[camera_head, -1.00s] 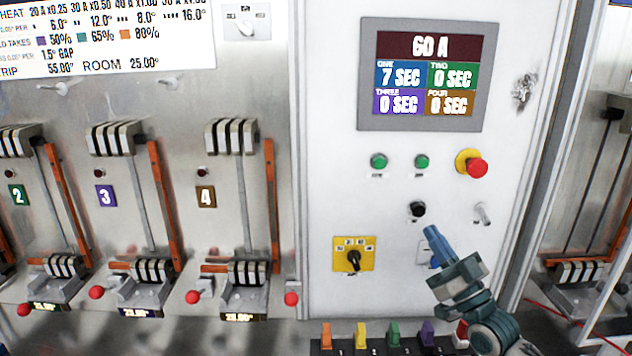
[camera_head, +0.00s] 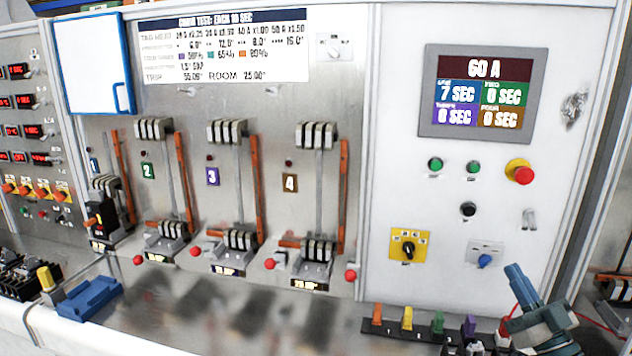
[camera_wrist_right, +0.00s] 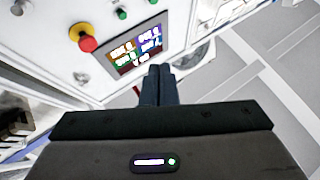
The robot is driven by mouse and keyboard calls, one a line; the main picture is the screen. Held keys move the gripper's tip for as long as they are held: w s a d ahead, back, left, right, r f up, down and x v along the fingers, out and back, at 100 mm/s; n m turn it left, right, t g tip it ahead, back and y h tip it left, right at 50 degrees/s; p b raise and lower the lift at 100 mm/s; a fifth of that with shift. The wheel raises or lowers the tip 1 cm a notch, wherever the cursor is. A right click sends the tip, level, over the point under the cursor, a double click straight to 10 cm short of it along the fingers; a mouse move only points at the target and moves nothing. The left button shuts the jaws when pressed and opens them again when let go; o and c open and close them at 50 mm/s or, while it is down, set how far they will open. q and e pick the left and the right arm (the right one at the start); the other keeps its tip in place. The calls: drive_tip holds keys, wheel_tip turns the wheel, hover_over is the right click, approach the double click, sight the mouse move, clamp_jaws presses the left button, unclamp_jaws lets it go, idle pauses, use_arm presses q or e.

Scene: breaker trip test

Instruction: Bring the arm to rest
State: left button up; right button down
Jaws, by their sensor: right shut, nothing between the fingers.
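My right gripper (camera_head: 518,284) is at the lower right of the head view, in front of the lower right of the white control panel (camera_head: 400,180). Its blue fingers are together, pointing up, with nothing between them. In the right wrist view the shut fingers (camera_wrist_right: 159,72) point toward the display screen (camera_wrist_right: 140,45). The blue knob (camera_head: 485,261) is up and left of the gripper, and they look apart. The screen (camera_head: 484,93) reads 60 A, with 7 SEC under one and 0 SEC for the others. My left gripper is not in view.
A row of coloured switches (camera_head: 407,320) stands just left of the right gripper. A red button on yellow (camera_head: 520,172) is above it. Several breakers (camera_head: 235,190) with orange levers line the left panel. A blue tray (camera_head: 90,298) lies at lower left. The metal counter (camera_head: 230,310) has bare room.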

drive_tip(key=s+a+f+g+h, duration=0.1)
drive_tip(key=s+a+f+g, duration=0.2)
drive_tip(key=f, duration=0.5)
drive_tip(key=s+a+f+g+h, duration=0.2)
drive_tip(key=a+f+g, duration=0.15)
drive_tip(key=f, duration=0.35)
drive_tip(key=s+a+f+g+h, duration=0.1)
drive_tip(key=s+a+f+g, duration=0.25)
drive_tip(key=f, duration=0.45)
drive_tip(key=s+f+m+g+h, duration=0.15)
drive_tip(key=s+f+g, duration=0.35)
drive_tip(key=s, duration=0.5)
drive_tip(key=s+f+m+g+h, duration=0.1)
drive_tip(key=s+f+g+h, duration=0.2)
drive_tip(key=s+f+g, duration=0.5)
drive_tip(key=s+d+f+t+b, duration=0.1)
drive_tip(key=s+d+f+b, duration=0.1)
drive_tip(key=f, duration=1.4)
drive_tip(key=s+d+f+t+b, duration=0.1)
drive_tip(key=d+f+b, duration=0.1)
drive_tip(key=f, duration=1.4)
drive_tip(key=s+d+f+g+b, duration=0.1)
drive_tip(key=s+f+b, duration=0.2)
drive_tip(key=s+f, duration=1.5)
wheel_tip(320, 180, down, 5)
drive_tip(key=shift+s+r+m, duration=0.2)
drive_tip(key=shift+s+m, duration=0.15)
drive_tip(key=shift+m, duration=0.1)
